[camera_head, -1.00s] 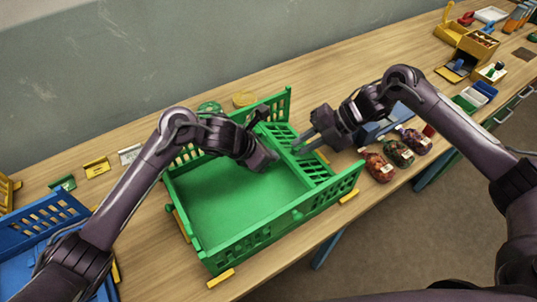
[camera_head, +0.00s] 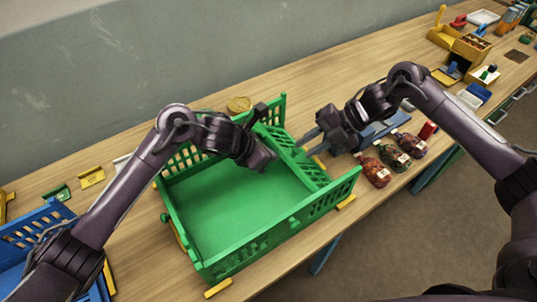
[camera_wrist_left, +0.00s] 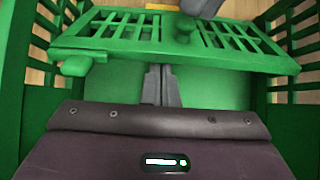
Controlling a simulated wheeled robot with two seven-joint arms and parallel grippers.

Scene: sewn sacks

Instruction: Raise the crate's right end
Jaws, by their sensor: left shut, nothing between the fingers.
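The green crate (camera_head: 225,210) stands on the wooden bench with its long front and back walls up. Its slotted right end panel (camera_head: 312,172) leans inward, partway up; it also shows across the top of the left wrist view (camera_wrist_left: 130,32). My left gripper (camera_head: 268,162) is inside the crate, beside the panel's inner side. Its fingers (camera_wrist_left: 160,85) are shut and empty, with their tips at or under the panel's lower edge; contact is unclear. My right gripper (camera_head: 303,142) is just beyond the panel on the outer side. Its finger gap is not clear.
Bags of dark goods (camera_head: 376,170) lie right of the crate, close to my right arm. A blue crate (camera_head: 35,240) is at the left. Yellow blocks (camera_head: 218,289) sit around the green crate. Boxes and trays (camera_head: 465,50) fill the far right bench.

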